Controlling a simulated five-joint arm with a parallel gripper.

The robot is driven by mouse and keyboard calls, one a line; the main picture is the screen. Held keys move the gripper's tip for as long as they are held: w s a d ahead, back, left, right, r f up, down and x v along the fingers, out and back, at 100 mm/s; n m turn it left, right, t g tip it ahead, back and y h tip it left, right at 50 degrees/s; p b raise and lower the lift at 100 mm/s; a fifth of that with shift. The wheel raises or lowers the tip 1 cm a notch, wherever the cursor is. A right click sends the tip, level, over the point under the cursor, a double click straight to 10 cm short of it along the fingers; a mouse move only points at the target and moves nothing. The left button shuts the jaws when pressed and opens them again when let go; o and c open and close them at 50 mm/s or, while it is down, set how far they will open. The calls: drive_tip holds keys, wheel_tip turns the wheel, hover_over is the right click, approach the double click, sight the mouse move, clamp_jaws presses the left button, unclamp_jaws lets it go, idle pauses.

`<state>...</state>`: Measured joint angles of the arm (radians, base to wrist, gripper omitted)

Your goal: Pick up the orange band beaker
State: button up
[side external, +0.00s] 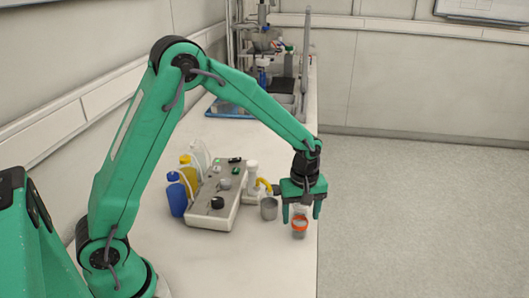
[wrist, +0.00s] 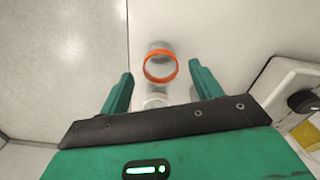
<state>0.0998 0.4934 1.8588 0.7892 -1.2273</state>
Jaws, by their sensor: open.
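The orange band beaker (side external: 299,228) stands upright on the white bench near its right edge in the side view. In the wrist view the beaker (wrist: 160,66) shows as a clear cup with an orange ring, just ahead of the fingers and roughly midway between them. My gripper (side external: 302,211) is open and points down at the beaker in the side view, with a finger to each side of its upper part. In the wrist view the gripper (wrist: 160,88) has both green fingers spread apart with nothing held. I cannot tell whether a finger touches the beaker.
A grey cup (side external: 269,208) stands just left of the beaker. Left of it is a reactor unit (side external: 215,205) with knobs, beside blue (side external: 177,195) and yellow (side external: 188,172) bottles. The bench edge (side external: 317,250) lies close on the right. The bench front is clear.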

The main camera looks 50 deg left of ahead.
sight(300, 221)
drive_tip(key=shift+f, duration=1.65)
drive_tip(key=c, duration=1)
